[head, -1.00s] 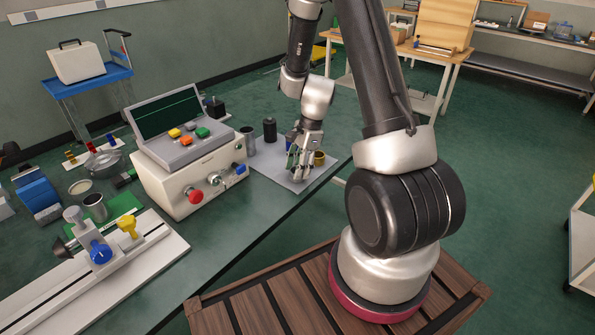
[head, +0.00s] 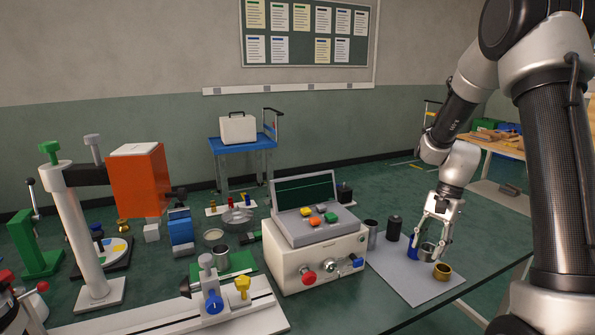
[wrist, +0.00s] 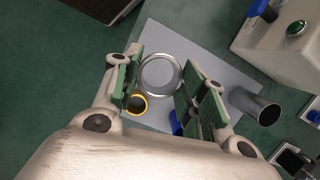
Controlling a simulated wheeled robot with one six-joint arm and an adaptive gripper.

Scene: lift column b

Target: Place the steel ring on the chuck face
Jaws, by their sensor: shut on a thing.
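The steel ring (wrist: 160,94) is between the two fingers of my gripper (wrist: 160,57) in the wrist view, and the grey mat shows through its hole. My gripper is shut on it. In the head view my gripper (head: 436,236) points down over the mat, with the ring (head: 427,250) at its fingertips. Whether the ring touches the mat is hard to tell. I cannot make out for certain which part is the chuck face.
A brass ring (head: 442,272), a blue cylinder (head: 413,247), a black cylinder (head: 393,229) and a steel cup (head: 371,235) stand close around my gripper on the grey mat (head: 400,286). The control box (head: 310,262) is to the left. An orange block (head: 137,180) rises farther left.

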